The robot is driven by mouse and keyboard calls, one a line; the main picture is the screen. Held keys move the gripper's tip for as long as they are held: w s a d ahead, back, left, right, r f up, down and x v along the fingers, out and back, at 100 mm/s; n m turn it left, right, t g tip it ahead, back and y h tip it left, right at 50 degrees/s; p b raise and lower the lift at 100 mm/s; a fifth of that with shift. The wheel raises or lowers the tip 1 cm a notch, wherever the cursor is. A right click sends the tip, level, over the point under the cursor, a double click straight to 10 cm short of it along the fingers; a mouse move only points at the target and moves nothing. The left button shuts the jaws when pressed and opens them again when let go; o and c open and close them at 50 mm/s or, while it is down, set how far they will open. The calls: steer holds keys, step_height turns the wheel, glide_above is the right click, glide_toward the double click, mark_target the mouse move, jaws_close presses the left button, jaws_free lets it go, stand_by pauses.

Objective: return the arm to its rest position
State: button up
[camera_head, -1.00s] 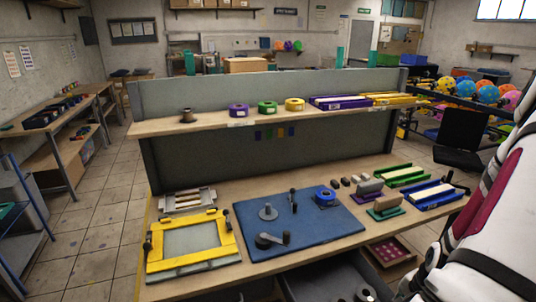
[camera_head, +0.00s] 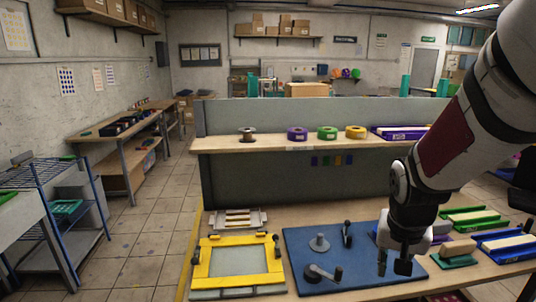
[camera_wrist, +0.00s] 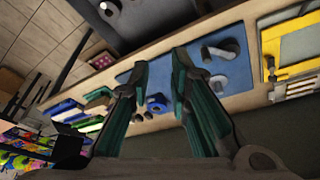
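My gripper (camera_head: 394,266) hangs pointing down at the right of the head view, in front of the blue mat (camera_head: 305,252) and the green and blue trays. In the wrist view its two green-sided fingers (camera_wrist: 160,60) stand apart with nothing between them. Beyond the fingers the blue mat (camera_wrist: 222,62) shows, with dark tools on it. The gripper hides part of the mat's right side in the head view. I cannot tell its exact height above the table.
A yellow frame (camera_head: 199,268) lies left of the mat. A raised shelf (camera_head: 250,146) behind carries a spool, purple, green and yellow rolls (camera_head: 356,132) and a purple tray (camera_head: 401,133). A blue cart (camera_head: 72,232) stands at far left. The tiled floor (camera_head: 140,250) between is clear.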

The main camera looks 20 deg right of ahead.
steer(key=s+a+r+n+t+y, duration=0.1)
steer(key=a+r+n, duration=0.2)
steer(key=a, duration=0.4)
steer(key=s+a+r+n+t+y+b, duration=0.1)
steer(key=a+r+n, duration=0.2)
steer(key=a, duration=0.3)
steer(key=s+a+r+n+t, duration=0.1)
steer(key=s+a+r+n, duration=0.1)
steer(key=a+r, duration=0.3)
steer(key=a, duration=0.2)
steer(key=shift+a+r+n+y, duration=0.3)
steer(key=shift+a+n+y, duration=0.05)
steer(key=shift+n+y, duration=0.05)
